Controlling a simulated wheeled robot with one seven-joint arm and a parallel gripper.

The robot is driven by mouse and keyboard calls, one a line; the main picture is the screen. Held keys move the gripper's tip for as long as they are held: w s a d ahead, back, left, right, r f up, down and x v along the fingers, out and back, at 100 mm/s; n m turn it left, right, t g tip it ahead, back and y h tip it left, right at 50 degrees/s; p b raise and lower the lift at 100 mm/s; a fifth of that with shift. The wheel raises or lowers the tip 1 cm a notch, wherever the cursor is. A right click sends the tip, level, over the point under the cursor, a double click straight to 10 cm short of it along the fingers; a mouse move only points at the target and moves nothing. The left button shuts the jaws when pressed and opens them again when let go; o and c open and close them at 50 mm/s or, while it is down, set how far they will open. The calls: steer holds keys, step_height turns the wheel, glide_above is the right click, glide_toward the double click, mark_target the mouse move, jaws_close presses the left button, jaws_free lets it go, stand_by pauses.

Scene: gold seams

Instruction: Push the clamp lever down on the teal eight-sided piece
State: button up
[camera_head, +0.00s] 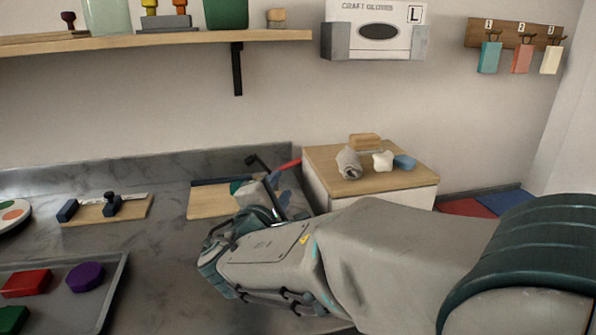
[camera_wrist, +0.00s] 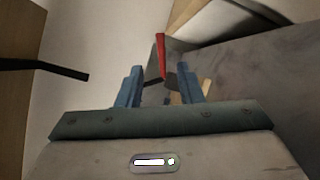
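The teal eight-sided piece (camera_head: 236,187) is on a wooden board (camera_head: 207,204) on the grey counter, mostly hidden behind my arm and gripper in the head view. A red clamp lever (camera_head: 289,164) sticks up beside it, tilted to the right. My gripper (camera_head: 277,184) is close to the lever. In the wrist view, the blue fingers of my gripper (camera_wrist: 159,77) are apart, and the red lever (camera_wrist: 160,52) shows upright in line with the gap between them. I cannot tell whether they touch it. The clamp's base is hidden.
A wooden-topped cabinet (camera_head: 325,155) with a grey cloth roll (camera_head: 348,163) and small blocks stands to the right. A second board with a black clamp (camera_head: 112,204) and a tray (camera_head: 62,312) of coloured pieces are left. A shelf (camera_head: 150,42) is above.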

mark_target(296, 163)
steer(key=b+x, duration=0.1)
steer(key=x, duration=1.2)
steer(key=shift+w+d+b, duration=0.15)
steer(key=shift+d+b, duration=0.05)
steer(key=shift+b, duration=0.15)
jaws_close()
